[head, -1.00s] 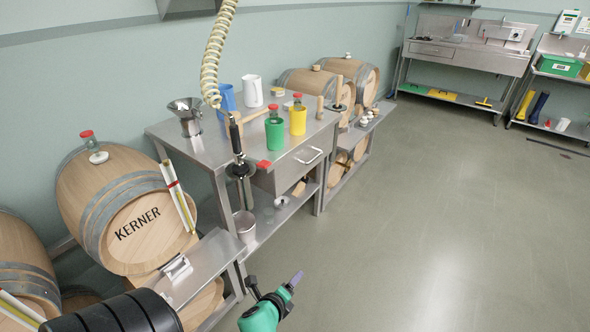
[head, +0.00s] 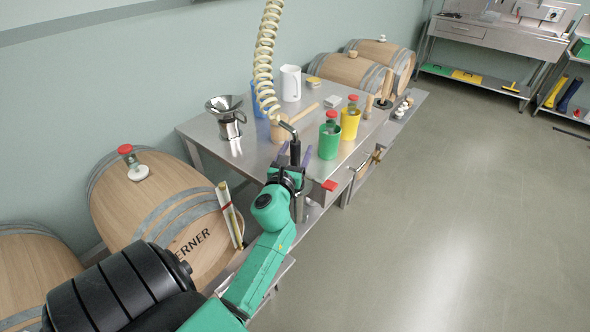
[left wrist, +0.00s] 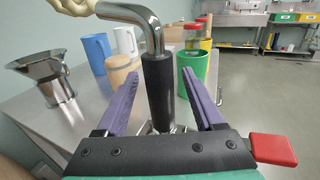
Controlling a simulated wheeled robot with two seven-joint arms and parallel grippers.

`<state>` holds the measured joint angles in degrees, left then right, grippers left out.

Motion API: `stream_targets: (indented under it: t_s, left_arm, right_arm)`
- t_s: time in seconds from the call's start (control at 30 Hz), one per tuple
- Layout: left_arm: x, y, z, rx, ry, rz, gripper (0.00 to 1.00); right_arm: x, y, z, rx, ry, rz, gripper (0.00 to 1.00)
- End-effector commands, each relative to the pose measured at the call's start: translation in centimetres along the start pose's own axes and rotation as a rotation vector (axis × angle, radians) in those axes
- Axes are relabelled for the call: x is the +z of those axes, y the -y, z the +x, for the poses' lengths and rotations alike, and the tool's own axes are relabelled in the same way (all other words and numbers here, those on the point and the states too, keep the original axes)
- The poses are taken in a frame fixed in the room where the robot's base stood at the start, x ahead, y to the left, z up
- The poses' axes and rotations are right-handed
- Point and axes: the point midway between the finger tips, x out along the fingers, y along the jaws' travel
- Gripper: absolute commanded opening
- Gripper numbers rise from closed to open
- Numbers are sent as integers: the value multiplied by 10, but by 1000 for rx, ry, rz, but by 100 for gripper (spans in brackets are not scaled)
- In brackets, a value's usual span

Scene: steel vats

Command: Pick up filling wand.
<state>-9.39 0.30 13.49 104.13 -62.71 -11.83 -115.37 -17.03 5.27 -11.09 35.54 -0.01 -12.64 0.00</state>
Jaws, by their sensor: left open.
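The filling wand (head: 295,152) hangs upright from a coiled cream hose (head: 264,60) at the front edge of the steel table. In the left wrist view the wand's black grip (left wrist: 158,92) and bent steel neck stand between my gripper's fingers. My left gripper (head: 294,156) is open, its purple fingers (left wrist: 160,95) on either side of the grip, with visible gaps. The wand's lower part is hidden behind my gripper and arm in the head view. My right gripper is not in view.
The steel table (head: 255,150) carries a steel funnel jug (head: 228,118), a wooden mallet (head: 282,128), a white jug (head: 290,83), and a green cup (head: 329,140) and yellow cup (head: 350,122). Floor at right is clear.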

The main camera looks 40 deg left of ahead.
Motion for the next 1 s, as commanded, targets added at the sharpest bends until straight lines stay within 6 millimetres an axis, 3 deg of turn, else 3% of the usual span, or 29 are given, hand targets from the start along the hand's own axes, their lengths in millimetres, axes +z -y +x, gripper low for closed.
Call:
stream_targets:
  t_s: [0.1, 0.3, 0.33, 0.5, 0.83, 1.0]
  left_arm:
    - [1, 0, 18, 1, 0, -2, 70]
    - [0, 0, 20, -1, -1, -1, 70]
    - [0, 0, 20, -1, -1, -1, 66]
    - [0, 0, 20, -1, -1, -1, 1]
    - [2, 0, 20, -1, 2, -2, 0]
    - [20, 0, 20, -2, 6, 1, 0]
  right_arm:
    - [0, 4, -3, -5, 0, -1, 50]
    - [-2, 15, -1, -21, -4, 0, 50]
    - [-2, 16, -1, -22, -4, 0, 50]
    - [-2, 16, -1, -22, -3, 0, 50]
    - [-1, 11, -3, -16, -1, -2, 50]
    - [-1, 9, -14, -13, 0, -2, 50]
